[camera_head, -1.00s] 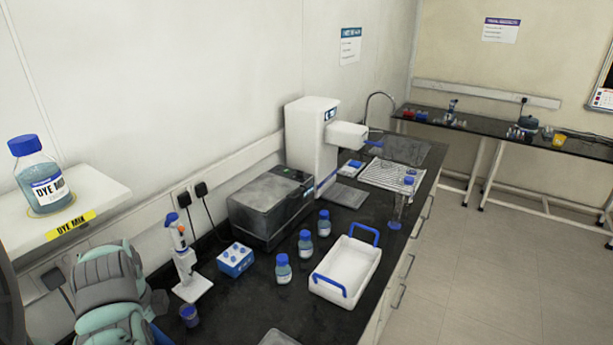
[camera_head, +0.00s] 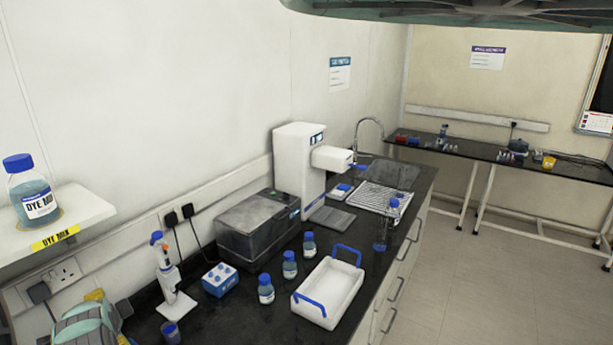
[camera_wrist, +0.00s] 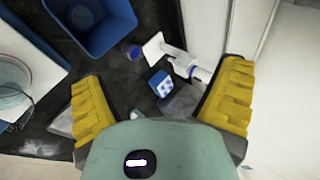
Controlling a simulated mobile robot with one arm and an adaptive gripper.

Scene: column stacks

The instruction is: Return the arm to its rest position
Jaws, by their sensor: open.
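My gripper (camera_wrist: 160,85) shows in the wrist view with its two yellow fingers spread wide and nothing between them. In the head view part of my gripper (camera_head: 108,317) shows at the lower left, with yellow finger parts beside the grey-green arm body. It is at the left end of the black bench, below the shelf. Another grey-green part of my own body crosses the top of the head view. In the wrist view a pipette on a white stand (camera_wrist: 180,58) and a blue rack (camera_wrist: 160,84) lie beyond the fingers.
A shelf (camera_head: 90,212) with a DYE MIX bottle (camera_head: 35,195) is above my gripper. The black bench (camera_head: 235,325) holds a pipette stand (camera_head: 165,270), several blue-capped bottles, a white tray (camera_head: 335,285) and a grey machine (camera_head: 255,230). A blue bin (camera_wrist: 95,45) shows in the wrist view.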

